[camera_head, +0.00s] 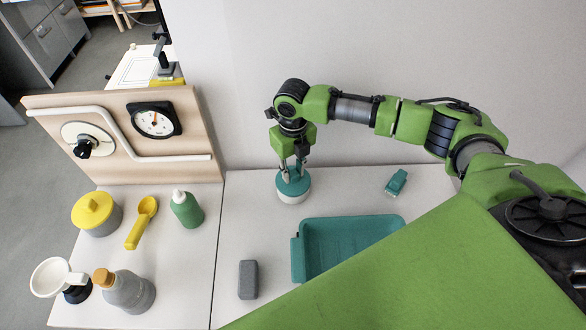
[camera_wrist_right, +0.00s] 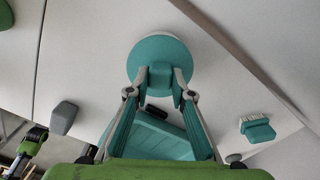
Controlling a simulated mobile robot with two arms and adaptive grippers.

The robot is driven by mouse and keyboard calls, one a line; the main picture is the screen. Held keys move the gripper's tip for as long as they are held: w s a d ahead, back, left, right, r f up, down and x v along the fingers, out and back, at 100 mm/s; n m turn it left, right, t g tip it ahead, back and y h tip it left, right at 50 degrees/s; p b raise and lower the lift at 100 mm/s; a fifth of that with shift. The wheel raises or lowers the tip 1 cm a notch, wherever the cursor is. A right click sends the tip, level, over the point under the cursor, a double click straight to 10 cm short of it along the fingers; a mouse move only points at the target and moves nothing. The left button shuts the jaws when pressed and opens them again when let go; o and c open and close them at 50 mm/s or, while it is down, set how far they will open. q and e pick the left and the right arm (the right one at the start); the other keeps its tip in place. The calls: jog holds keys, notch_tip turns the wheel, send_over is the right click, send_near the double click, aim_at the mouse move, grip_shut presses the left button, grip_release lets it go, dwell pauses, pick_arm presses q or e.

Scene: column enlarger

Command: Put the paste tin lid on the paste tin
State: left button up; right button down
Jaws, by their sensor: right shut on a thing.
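The paste tin (camera_head: 292,197) is a short white round tin standing at the back of the table, left of centre. The paste tin lid (camera_head: 300,183) is a teal disc with a raised grip and sits over the tin's top. My right gripper (camera_head: 291,168) points down from above and is shut on that grip. In the right wrist view the lid (camera_wrist_right: 160,50) fills the middle, with a pale rim of the tin showing past its far edge. I cannot tell whether the lid is fully seated.
A teal tray (camera_head: 350,222) lies in front of the tin, partly hidden by my arm. A grey block (camera_head: 248,280) is front left and a teal brush (camera_head: 397,182) right. A green bottle (camera_head: 186,210), yellow scoop (camera_head: 141,225) and yellow-lidded jar (camera_head: 97,214) stand left.

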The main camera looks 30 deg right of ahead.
jog(key=shift+f+b, duration=0.3)
jog(key=shift+f, duration=0.3)
dwell(0.4)
jog(key=c, duration=1.7)
grip_release()
jog(key=shift+r, duration=0.15)
jog(key=shift+r+p, duration=0.5)
jog(key=shift+r, duration=3.4)
